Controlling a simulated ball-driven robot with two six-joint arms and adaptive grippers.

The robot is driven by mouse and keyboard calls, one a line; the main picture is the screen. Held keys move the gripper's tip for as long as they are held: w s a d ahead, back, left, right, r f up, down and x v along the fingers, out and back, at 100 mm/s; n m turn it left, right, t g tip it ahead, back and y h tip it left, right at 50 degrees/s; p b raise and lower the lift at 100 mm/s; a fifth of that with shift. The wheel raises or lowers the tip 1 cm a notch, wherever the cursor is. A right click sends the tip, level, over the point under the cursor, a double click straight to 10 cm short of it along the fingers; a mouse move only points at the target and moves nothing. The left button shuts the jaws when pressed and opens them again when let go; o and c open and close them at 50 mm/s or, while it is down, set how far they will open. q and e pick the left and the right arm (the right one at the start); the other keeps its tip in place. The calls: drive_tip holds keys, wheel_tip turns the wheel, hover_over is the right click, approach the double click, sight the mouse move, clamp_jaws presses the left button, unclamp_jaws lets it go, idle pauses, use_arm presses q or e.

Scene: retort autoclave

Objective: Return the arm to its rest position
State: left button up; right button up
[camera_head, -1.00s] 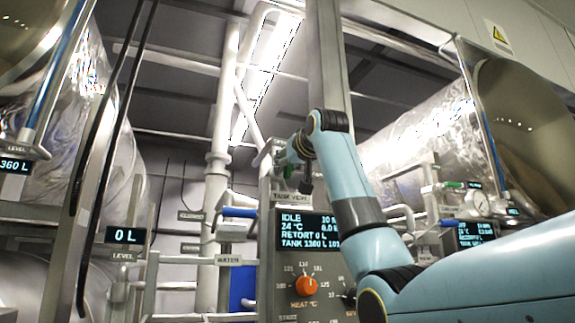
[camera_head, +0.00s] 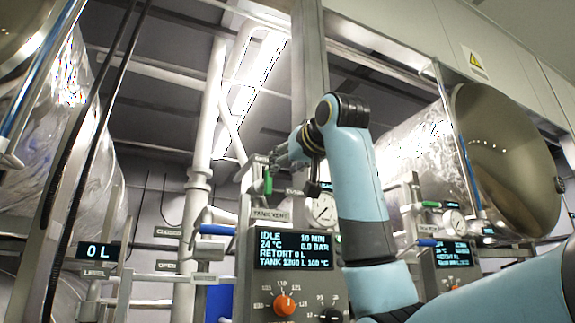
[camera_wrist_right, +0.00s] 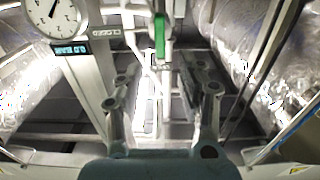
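My right arm (camera_head: 358,190), pale blue with black joint bands, rises from the lower right and bends at the top. My right gripper (camera_head: 284,156) points left, above the control panel (camera_head: 292,248), and is small and partly hidden by the wrist. In the right wrist view the gripper (camera_wrist_right: 158,68) has its two grey fingers spread, with nothing between them. A green valve handle (camera_wrist_right: 160,35) shows beyond the fingertips, apart from them. A green handle (camera_head: 267,181) also shows below the gripper in the head view. My left gripper is not in view.
The panel reads IDLE and has an orange knob (camera_head: 284,305). A pressure gauge (camera_head: 322,209) and blue-handled valve (camera_head: 214,229) stand near it. A domed retort (camera_head: 505,160) is at right, a foil-wrapped vessel (camera_head: 60,160) at left. A white vertical pipe (camera_head: 197,190) stands behind.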

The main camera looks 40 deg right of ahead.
drive_tip(key=shift+s+a, duration=0.1)
drive_tip(key=shift+s, duration=0.3)
